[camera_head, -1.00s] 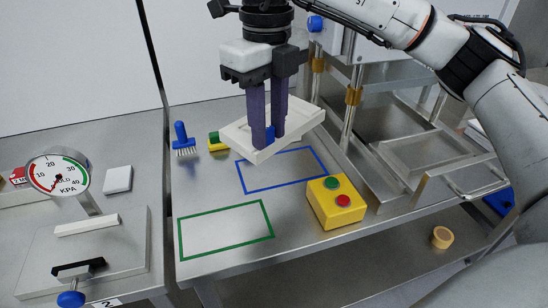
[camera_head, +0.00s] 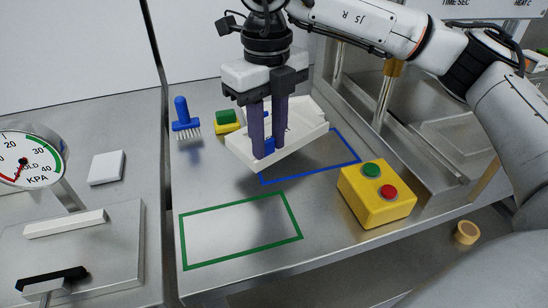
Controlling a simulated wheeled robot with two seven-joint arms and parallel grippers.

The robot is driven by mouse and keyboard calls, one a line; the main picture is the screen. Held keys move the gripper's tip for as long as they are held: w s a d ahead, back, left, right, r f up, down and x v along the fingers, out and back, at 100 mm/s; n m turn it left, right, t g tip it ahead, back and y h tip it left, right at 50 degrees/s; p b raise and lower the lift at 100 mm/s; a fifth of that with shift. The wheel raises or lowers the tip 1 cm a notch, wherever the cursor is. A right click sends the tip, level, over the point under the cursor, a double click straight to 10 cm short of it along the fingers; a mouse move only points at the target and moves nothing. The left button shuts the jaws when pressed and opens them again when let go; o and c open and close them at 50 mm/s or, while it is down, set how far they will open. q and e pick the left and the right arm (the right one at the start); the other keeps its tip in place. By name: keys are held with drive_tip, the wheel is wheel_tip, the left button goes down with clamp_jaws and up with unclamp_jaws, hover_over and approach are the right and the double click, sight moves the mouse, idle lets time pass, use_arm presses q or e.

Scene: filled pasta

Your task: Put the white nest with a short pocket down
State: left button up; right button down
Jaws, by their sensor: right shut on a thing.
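My right gripper (camera_head: 270,143) is shut on the white nest (camera_head: 303,139), a shallow light tray. The gripper points down, with its dark purple fingers inside the nest around a small blue part. The nest is tilted a little and appears held above the table, partly over the blue outlined rectangle (camera_head: 340,166). The fingers hide part of its inside, so its pocket length is hard to tell. A green outlined rectangle (camera_head: 241,257) lies empty in front of it. My left gripper is not in view.
A yellow box with green and red buttons (camera_head: 376,205) stands right of the outlines. A blue brush (camera_head: 184,115) and a green-yellow block (camera_head: 226,121) sit behind. A pressure gauge (camera_head: 28,162) and plate are at left. Metal rails stand at right.

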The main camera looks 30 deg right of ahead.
sight(268, 156)
drive_tip(key=shift+f, duration=2.55)
drive_tip(key=shift+f, duration=0.25)
drive_tip(key=c, duration=1.4)
unclamp_jaws()
drive_tip(key=shift+r, duration=0.1)
wheel_tip(268, 156, up, 12)
drive_tip(key=shift+r, duration=0.15)
